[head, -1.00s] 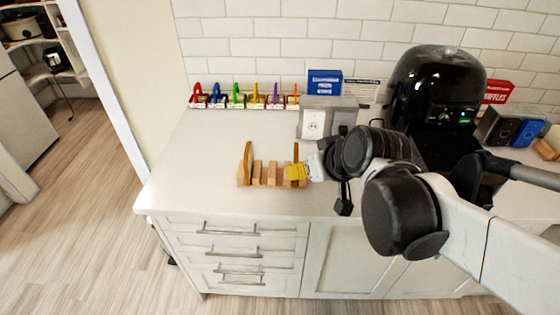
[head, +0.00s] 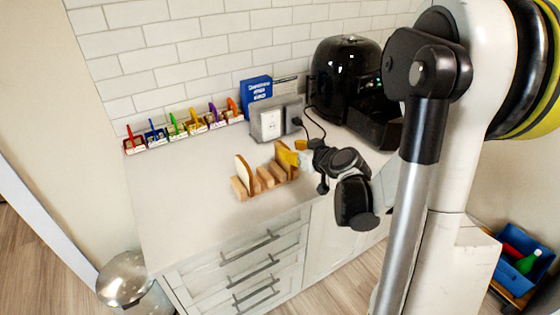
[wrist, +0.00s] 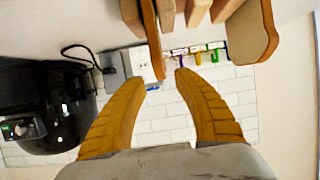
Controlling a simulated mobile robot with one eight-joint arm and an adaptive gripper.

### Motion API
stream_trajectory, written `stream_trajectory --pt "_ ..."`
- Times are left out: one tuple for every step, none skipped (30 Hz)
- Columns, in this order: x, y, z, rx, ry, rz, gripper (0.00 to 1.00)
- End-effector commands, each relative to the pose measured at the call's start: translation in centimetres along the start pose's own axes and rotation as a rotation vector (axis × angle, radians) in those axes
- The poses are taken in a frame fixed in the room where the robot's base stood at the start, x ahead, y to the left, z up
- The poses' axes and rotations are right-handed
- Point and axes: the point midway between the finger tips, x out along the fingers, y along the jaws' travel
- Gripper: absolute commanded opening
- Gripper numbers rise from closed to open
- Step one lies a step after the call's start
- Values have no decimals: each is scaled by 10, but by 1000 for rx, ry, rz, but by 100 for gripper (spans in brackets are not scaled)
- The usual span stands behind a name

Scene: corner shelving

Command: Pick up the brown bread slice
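A wooden rack (head: 265,180) stands on the counter and holds two upright bread slices, one near each end. The near-left slice (head: 242,172) has a pale face and brown crust; it also shows at the right of the wrist view (wrist: 253,32). The other slice (head: 287,158), browner, is at the rack's right end, beside my gripper (head: 300,146). In the wrist view, my yellow fingers (wrist: 162,76) are spread, with this brown-edged slice (wrist: 151,38) seen edge-on in line with the gap between them. I cannot tell whether either finger touches it. The gripper looks open.
A toaster (head: 272,118) and a blue box (head: 257,88) stand behind the rack. A black air fryer (head: 345,72) is at the back right. Several coloured-handled items (head: 190,123) line the wall. The counter left of the rack is clear.

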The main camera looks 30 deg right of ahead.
Motion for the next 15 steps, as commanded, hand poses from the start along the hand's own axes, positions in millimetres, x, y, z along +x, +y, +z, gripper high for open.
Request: stream_trajectory --pt "11 -1 2 -2 -1 -3 36" --pt "16 -1 2 -2 -1 -3 36" --pt "22 -1 2 -1 0 -2 36" --pt "26 -1 2 0 0 -2 36" --pt "28 -1 1 0 0 -2 36" --pt "31 -1 1 -1 -1 -2 36" --pt "33 -1 1 -1 -1 -2 36" --pt "35 -1 1 -2 -1 -2 36" --pt "39 -1 2 -2 -1 -2 36" --pt "42 -1 2 -1 -1 -3 36" --pt "47 -1 2 -1 -1 -3 36" --pt "53 -1 2 0 -1 -3 36" --pt "59 -2 2 -1 -1 -3 36" --pt "64 -2 2 -2 -1 -3 36" --pt "70 -2 2 -2 -1 -3 36"
